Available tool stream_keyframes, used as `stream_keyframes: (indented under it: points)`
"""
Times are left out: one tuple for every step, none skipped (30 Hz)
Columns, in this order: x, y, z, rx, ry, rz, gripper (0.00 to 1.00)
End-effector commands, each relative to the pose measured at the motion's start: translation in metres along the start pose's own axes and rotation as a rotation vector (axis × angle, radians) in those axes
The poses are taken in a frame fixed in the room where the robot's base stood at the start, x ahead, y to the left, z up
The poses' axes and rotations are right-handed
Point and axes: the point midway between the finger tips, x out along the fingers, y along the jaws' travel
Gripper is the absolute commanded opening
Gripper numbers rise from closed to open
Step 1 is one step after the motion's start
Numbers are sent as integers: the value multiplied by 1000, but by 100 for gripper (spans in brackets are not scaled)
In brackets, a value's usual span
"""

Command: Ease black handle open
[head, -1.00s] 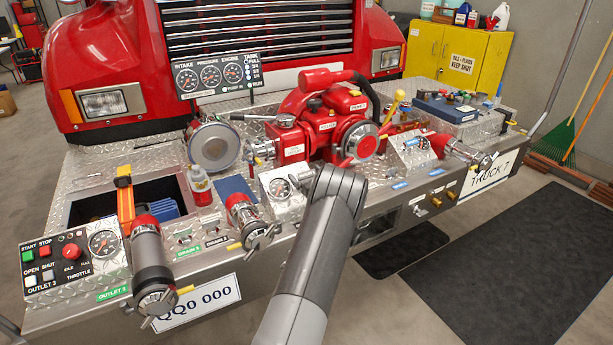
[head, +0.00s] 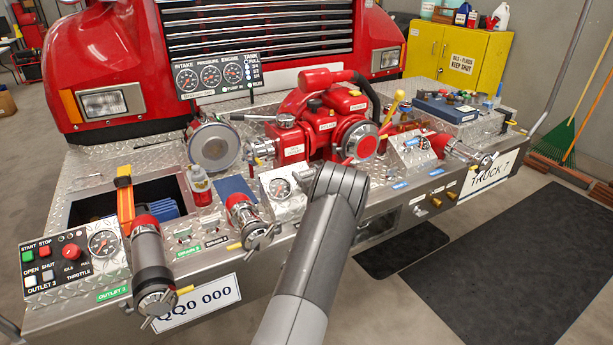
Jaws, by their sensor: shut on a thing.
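A black handle (head: 252,118) sticks out to the left from the top left side of the red pump (head: 325,125). It lies roughly level, with its rounded grip end (head: 236,117) at the left. No fingers show on it. My arm rises from the bottom of the picture and bends in front of the bumper, just below the pump. My gripper does not show and is hidden behind the arm, so what it touches cannot be seen.
A gauge panel (head: 214,77) stands behind the handle. A round silver cap (head: 214,147) is below left of it. Outlet pipes (head: 151,262) and a control panel (head: 72,262) line the bumper's left front.

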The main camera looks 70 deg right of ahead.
Motion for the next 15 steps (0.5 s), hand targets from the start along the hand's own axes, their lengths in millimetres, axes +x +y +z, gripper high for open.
stream_keyframes:
  points:
    - [-4,0,6,-1,0,0,32]
    - [-5,0,8,-1,0,-1,32]
    - [-7,0,10,0,0,-1,32]
    - [-7,0,11,0,1,-1,32]
    - [-7,0,11,0,1,0,32]
    - [-7,0,11,0,1,0,32]
    - [-7,0,10,0,1,0,32]
    - [-7,0,10,0,1,0,32]
    - [-7,0,10,0,1,0,32]
    - [-7,0,10,0,1,0,32]
    - [-7,0,10,0,1,0,32]
    - [-7,0,10,1,1,0,76]
    - [-7,0,10,1,1,0,78]
    - [-7,0,10,1,1,0,81]
    - [-7,0,10,1,1,0,84]
